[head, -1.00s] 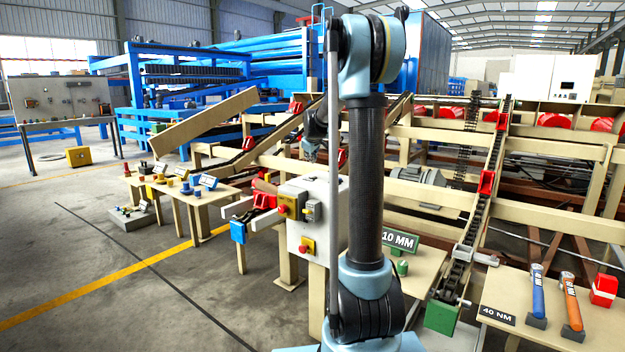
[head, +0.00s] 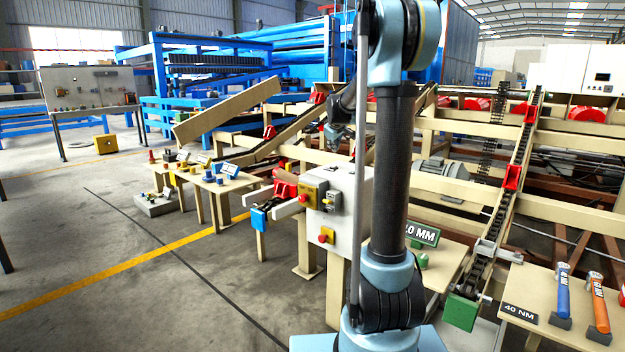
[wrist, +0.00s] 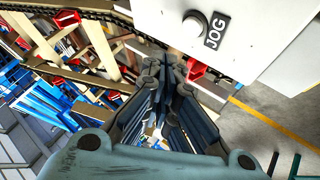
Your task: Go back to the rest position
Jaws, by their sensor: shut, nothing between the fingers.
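My gripper (wrist: 165,68) shows in the wrist view with its dark fingers together and nothing held between them. Its tips are near a white control box (wrist: 268,62) with a black knob (wrist: 195,24) labelled JOG; I cannot tell the exact gap. In the head view my arm stands upright right of centre, its upper end cut off by the top edge. A blue-grey end part of my arm shows behind the column, but the finger details are too small to make out.
A control box (head: 350,205) with red buttons stands left of my arm. A table (head: 540,295) with blue and orange torque tools (head: 563,292) is at the right. A small table (head: 213,187) stands left. Open floor (head: 120,260) with a yellow line lies at the left.

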